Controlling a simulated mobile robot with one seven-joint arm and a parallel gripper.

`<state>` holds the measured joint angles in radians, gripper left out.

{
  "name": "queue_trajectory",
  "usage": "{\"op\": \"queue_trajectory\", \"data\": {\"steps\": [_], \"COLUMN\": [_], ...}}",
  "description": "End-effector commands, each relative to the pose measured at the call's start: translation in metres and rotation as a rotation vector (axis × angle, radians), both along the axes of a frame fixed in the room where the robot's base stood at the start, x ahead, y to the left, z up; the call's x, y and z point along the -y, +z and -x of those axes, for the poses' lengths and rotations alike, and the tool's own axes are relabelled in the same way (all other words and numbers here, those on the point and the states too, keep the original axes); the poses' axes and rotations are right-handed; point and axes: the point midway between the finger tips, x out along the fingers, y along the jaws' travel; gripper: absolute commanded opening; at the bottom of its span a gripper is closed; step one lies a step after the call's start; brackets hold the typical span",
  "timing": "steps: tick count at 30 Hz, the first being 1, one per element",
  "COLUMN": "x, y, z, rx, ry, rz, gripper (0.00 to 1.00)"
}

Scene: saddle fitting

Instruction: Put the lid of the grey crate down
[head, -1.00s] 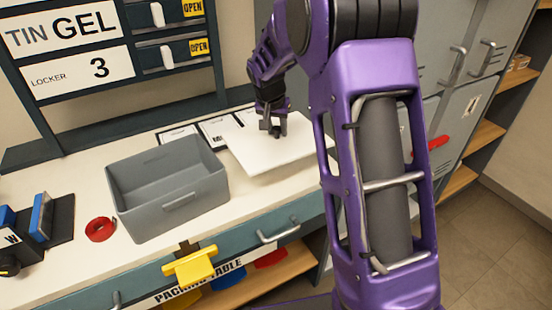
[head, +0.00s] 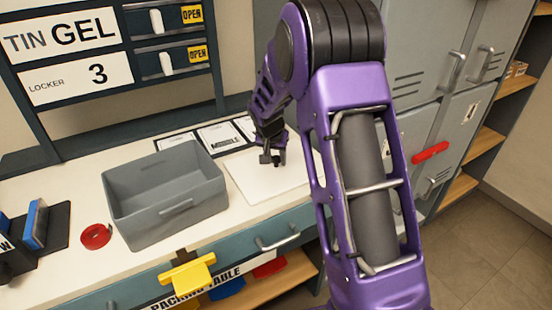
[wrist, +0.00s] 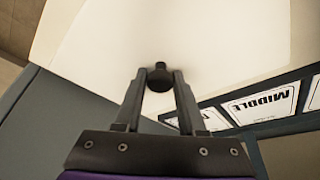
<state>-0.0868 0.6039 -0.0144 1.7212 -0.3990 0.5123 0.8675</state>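The grey crate (head: 165,205) stands open and empty-looking on the table, with no lid on it. The lid, a pale flat panel (head: 255,184) with a dark knob (wrist: 159,77), is to the right of the crate. It looks level, on the table top or just above it; I cannot tell which. My gripper (head: 272,158) is over the lid. In the wrist view, its two fingers close around the knob from both sides, and the lid (wrist: 215,40) fills much of the view.
Label cards (head: 222,138) lie along the back of the table, behind the lid. A red tape roll (head: 96,236) is left of the crate, near a blue-and-black holder (head: 38,225). A yellow clip (head: 188,275) hangs at the front edge. Grey lockers (head: 440,90) stand at the right.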

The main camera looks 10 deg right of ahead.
Motion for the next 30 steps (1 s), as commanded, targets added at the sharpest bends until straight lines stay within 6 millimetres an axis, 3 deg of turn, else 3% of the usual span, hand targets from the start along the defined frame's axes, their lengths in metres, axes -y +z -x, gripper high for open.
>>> {"op": "queue_trajectory", "data": {"steps": [1, 4, 16, 30], "x": [0.0, 0.0, -0.001, -0.017], "y": [0.001, 0.001, 0.009, 0.095], "z": [0.0, 0.0, 0.001, 0.033], "rx": [0.0, 0.0, 0.001, 0.002], "ry": [0.0, 0.0, 0.001, 0.001], "rz": [0.0, 0.0, 0.0, 0.0], "gripper": [0.5, 0.66, 0.66, 0.66]}}
